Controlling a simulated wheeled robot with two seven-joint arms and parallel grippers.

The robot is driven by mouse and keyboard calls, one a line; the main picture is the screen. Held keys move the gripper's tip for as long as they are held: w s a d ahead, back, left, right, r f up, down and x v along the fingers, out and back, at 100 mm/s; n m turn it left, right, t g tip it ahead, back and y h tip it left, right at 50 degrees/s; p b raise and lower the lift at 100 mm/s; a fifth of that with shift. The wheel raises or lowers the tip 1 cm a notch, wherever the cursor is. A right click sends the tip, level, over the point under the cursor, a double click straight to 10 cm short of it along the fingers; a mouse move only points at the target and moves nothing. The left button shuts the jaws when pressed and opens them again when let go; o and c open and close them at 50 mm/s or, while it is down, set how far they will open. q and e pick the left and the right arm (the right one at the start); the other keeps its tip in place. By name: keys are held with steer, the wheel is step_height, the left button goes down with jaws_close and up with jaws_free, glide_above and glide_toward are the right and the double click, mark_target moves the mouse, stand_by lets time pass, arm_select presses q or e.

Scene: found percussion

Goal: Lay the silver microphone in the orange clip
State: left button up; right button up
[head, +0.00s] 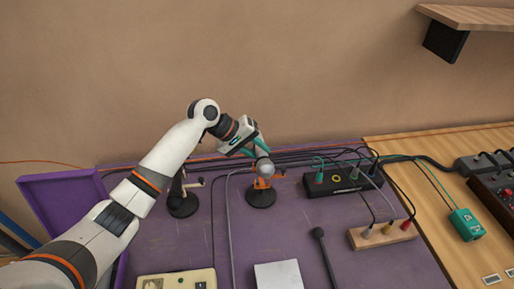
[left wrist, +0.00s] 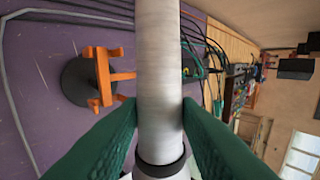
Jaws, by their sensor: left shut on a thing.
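My left gripper (head: 257,146) has its green fingers shut on the silver microphone (head: 265,168). In the left wrist view the microphone's grey tube (left wrist: 160,70) runs up between the two fingers (left wrist: 160,122), with a dark ring near the bottom. The orange clip (head: 259,184) stands on a round black base (head: 261,199) on the purple surface. In the head view the microphone's round end covers part of the clip.
A black stand (head: 183,206) is to the left. A black box with cables (head: 340,185) and a wooden block with plugs (head: 382,236) are right. A dark microphone (head: 325,256) and white box (head: 278,276) lie in front. Cables run behind. The purple surface (head: 205,235) is bare left of centre.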

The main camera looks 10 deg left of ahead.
arm_select(q)
steer(key=shift+r+p, duration=0.25)
steer(key=shift+p, duration=0.15)
step_height(320, 180, down, 10)
steer(key=b, duration=0.4)
steer(key=shift+p, duration=0.35)
stand_by(0.6)
steer(key=shift+f, duration=0.1)
steer(key=o, duration=1.2)
